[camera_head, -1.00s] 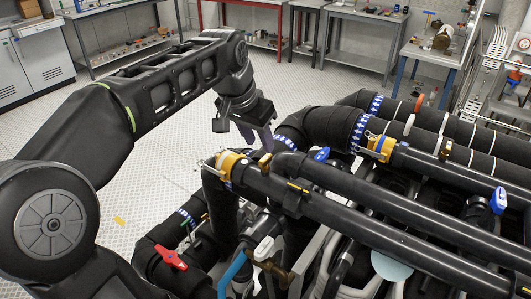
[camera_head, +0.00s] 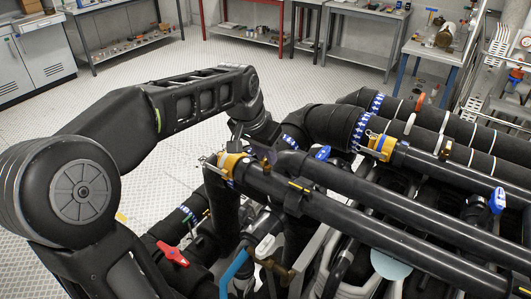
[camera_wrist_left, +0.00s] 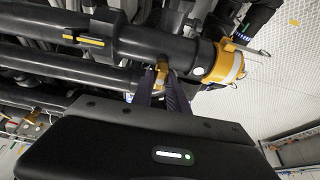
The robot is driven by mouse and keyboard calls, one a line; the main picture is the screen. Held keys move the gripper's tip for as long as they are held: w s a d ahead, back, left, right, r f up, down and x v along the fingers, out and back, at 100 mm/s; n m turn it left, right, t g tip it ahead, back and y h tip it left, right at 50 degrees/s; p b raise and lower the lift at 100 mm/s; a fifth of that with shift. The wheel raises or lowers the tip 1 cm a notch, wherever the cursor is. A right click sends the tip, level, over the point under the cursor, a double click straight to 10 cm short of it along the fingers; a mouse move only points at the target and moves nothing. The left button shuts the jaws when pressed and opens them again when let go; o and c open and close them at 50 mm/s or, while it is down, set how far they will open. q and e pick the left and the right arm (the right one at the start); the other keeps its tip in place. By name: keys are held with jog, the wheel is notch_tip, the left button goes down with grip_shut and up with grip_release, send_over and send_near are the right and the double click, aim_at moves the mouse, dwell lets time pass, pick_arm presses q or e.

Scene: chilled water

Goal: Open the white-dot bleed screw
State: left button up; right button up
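A small brass fitting (camera_wrist_left: 162,74), which looks like a bleed screw, stands on a black pipe (camera_head: 330,207) beside a yellow collar. In the head view the left gripper (camera_head: 264,153) is low over the pipe end and hides most of the fitting. Another brass fitting (camera_head: 447,149) sits on a pipe farther right. My right gripper is not in view.
A yellow collar (camera_head: 229,162) with a wire pin is close to the left gripper. Blue-handled valves (camera_head: 498,200), a red handle (camera_head: 172,254) and a white handle (camera_head: 265,246) stick out nearby. Parallel pipes crowd the right side. Open floor (camera_head: 200,120) lies to the left.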

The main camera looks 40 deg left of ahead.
pick_arm(q)
grip_shut()
